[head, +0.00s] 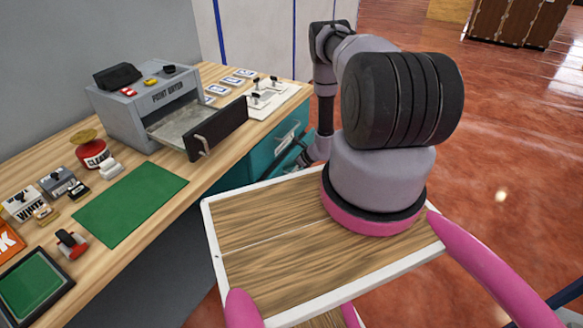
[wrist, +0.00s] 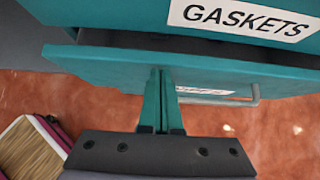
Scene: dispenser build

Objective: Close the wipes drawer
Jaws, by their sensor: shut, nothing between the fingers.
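The wipes drawer (wrist: 110,68) is the teal front below the gaskets drawer (wrist: 190,38) in the wrist view. Its white label (wrist: 203,91) is steeply foreshortened and only partly readable. A dark gap shows between the two fronts, so the wipes drawer appears to stand out a little. A grey bar handle (wrist: 254,97) is at its right. In the head view my arm partly hides the teal drawer cabinet (head: 262,157).
The cabinet stands under a wooden bench (head: 217,170). My wood-topped, white-edged platform is close in front. Open red floor (head: 500,160) lies to the right.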

